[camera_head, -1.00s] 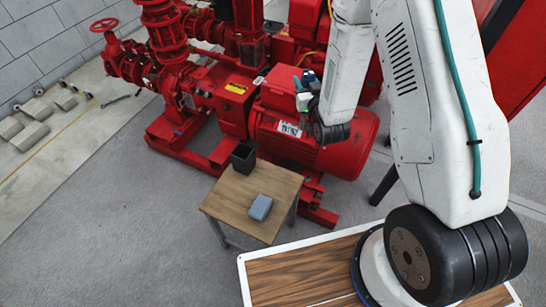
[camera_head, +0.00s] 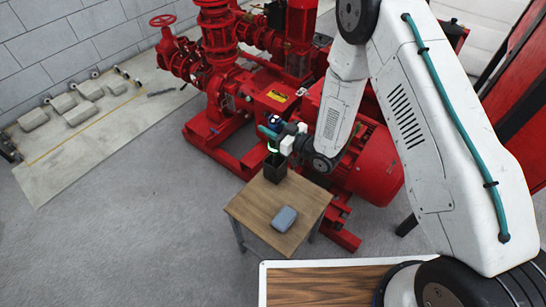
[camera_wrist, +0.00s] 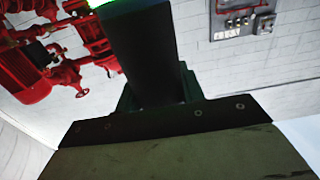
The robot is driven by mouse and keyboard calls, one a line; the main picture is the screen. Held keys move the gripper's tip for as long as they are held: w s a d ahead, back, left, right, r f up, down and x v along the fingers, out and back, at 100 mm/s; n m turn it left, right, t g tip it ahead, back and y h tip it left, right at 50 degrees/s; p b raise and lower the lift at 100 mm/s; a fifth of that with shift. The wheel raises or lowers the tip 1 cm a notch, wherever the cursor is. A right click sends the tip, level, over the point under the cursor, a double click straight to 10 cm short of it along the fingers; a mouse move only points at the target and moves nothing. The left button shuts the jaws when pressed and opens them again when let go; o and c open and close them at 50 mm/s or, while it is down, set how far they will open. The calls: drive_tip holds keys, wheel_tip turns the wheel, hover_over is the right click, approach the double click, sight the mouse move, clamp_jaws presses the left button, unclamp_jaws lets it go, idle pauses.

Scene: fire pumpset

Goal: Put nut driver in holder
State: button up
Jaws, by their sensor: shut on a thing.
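The holder (camera_head: 275,170) is a dark, open-topped square box standing upright at the back of the small wooden table. My gripper (camera_head: 274,146) is directly above its opening, pointing down. It is shut on the nut driver, of which only a small bright green bit (camera_head: 271,149) shows between the gripper and the holder's mouth. I cannot tell whether the driver's lower end is inside the holder. In the wrist view, dark gripper parts fill the middle, and a bright green edge shows at the top; the holder cannot be made out there.
A grey-blue block (camera_head: 285,218) lies on the wooden table (camera_head: 252,212), in front of the holder. The red pumpset (camera_head: 370,170) stands close behind and to the right. Grey floor is clear to the left of the table.

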sight(271, 142)
drive_tip(key=shift+f, duration=3.7)
drive_tip(key=o, duration=1.1)
drive_tip(key=shift+f, duration=0.15)
